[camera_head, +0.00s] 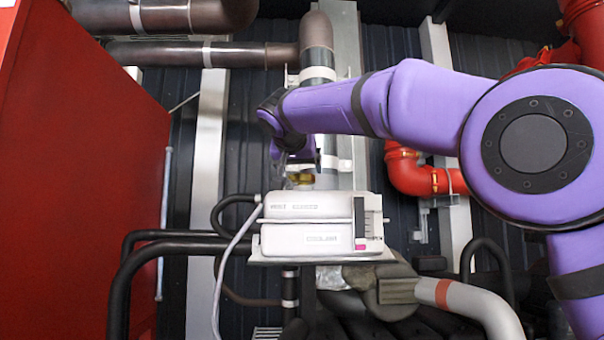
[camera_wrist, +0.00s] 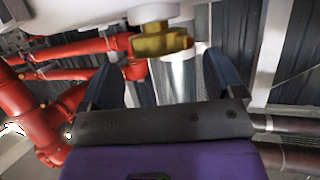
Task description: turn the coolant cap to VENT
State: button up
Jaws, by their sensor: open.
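The coolant cap (camera_wrist: 160,40) is a brass, lobed piece on a white neck, at the top middle of the wrist view. In the head view the brass cap (camera_head: 300,177) shows as a small patch above the white coolant tank (camera_head: 308,208), partly hidden by my gripper. My gripper (camera_wrist: 168,72) is open, with one dark finger on either side of the cap in the wrist view. No contact between the fingers and the cap can be made out. In the head view my gripper (camera_head: 290,172) comes down from above at the tank's top. Any VENT marking on the cap is unreadable.
A red cabinet (camera_head: 80,170) stands at the left. Red pipes (camera_head: 415,175) are at the right behind my arm. A grey hose (camera_head: 232,260) runs down the tank's left side, and black pipes (camera_head: 150,245) lie at the lower left. Brown pipes (camera_head: 200,52) cross above.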

jog(key=v, duration=0.7)
dwell(0.4)
jog(key=s+d+f+n+g, duration=0.1)
jog(key=s+d+f+g, duration=0.1)
jog(key=s+d+f, duration=0.4)
jog(key=s+d+f+n+g+y, duration=0.15)
jog(key=d+f, duration=0.25)
jog(key=d, duration=0.4)
jog(key=s+d+f+g, duration=0.1)
jog(key=s+d+f, duration=0.45)
jog(key=d, duration=0.25)
jog(key=s+d+f+g+y, duration=0.1)
jog(key=s+d+f, duration=0.1)
jog(key=s+f, duration=0.9)
jog(key=s+d+f+g+y, duration=0.1)
jog(key=s+d+f+g, duration=0.1)
jog(key=s+f, duration=0.8)
notch_tip(320, 180, down, 2)
jog(key=shift+s+d+f+n, duration=0.25)
jog(key=shift+s+d+n, duration=0.1)
jog(key=shift+d, duration=0.45)
